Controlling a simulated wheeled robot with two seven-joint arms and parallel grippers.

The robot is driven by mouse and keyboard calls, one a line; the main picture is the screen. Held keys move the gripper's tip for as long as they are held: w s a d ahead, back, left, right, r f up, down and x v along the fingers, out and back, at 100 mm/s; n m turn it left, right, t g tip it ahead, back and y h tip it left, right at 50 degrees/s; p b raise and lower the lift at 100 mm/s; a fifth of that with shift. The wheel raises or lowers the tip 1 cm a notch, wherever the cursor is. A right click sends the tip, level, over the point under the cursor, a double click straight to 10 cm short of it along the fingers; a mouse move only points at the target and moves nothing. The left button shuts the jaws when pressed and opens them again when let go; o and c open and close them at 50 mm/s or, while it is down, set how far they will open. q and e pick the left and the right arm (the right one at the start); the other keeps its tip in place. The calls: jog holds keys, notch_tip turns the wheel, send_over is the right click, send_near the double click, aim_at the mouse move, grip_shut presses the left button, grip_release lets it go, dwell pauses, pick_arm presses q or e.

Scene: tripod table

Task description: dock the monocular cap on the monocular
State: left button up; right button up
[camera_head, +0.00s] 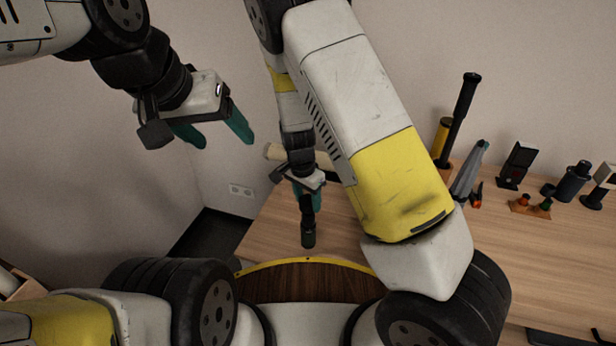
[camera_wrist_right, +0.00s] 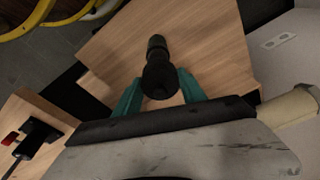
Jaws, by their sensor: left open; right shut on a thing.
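My right gripper (camera_head: 307,203) is shut on a black stepped cylinder (camera_head: 308,236) that looks like the monocular. It hangs down from the fingers, above or near the wooden table. In the right wrist view the same monocular (camera_wrist_right: 157,58) sits between the teal fingers (camera_wrist_right: 160,92), its thick end toward the camera. My left gripper (camera_head: 220,138) is open and empty, raised at the upper left, well apart from the monocular. I cannot pick out the monocular cap for certain; a small dark piece (camera_head: 548,189) stands on the table beside a dark blue cylinder (camera_head: 574,183).
The wooden table (camera_head: 400,215) reaches to the right. A tall black tube (camera_head: 464,108), a yellow cylinder (camera_head: 441,138), a grey tool (camera_head: 468,172), a black stand (camera_head: 517,165) and an orange-based piece (camera_head: 530,206) stand along its back. The table around the right gripper looks clear.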

aim_at(308, 213)
jog(key=shift+f, duration=2.2)
jog(key=shift+f, duration=0.55)
jog(key=o, duration=1)
jog(key=shift+o, duration=0.2)
jog(key=shift+s+a+r, duration=0.2)
jog(key=shift+s+r, duration=0.05)
jog(key=shift+r, duration=1.5)
jog(key=shift+s+a+r, duration=0.15)
jog(key=shift+s+r, duration=0.05)
jog(key=shift+r, duration=1.6)
jog(key=shift+s+a+r, duration=0.2)
jog(key=shift+s+r, duration=0.05)
jog(key=shift+r, duration=1.65)
